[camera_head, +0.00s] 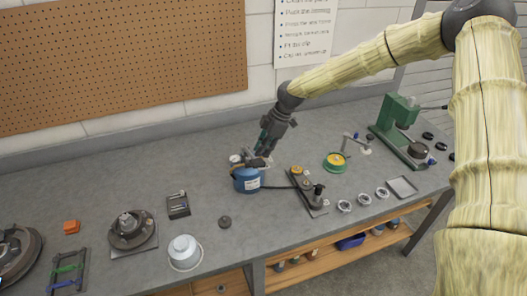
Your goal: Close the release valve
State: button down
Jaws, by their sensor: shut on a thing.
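A small blue unit (246,184) with a white label stands on the grey bench, with a small round white gauge (235,158) at its upper left. My gripper (261,157) reaches down from the upper right to the top of this unit. It is shut on a small part there, which its fingers mostly hide. I cannot make out the release valve clearly; whether the gripped part is that valve is not plain. A black hose runs right from the blue unit to a dark hand-pump-like fixture (314,198) on a plate.
A yellow-green round part (336,162) and a green press (396,121) stand to the right. A pegboard (115,60) hangs behind.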

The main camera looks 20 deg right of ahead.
jog(key=shift+w+n+g+b, duration=0.1)
jog(key=shift+n+g+b, duration=0.3)
jog(key=shift+n, duration=0.5)
jog(key=c, duration=1.5)
grip_release()
jog(key=shift+o, duration=0.2)
jog(key=v, duration=1.2)
jog(key=shift+w, duration=0.1)
jog(key=shift+r, duration=0.1)
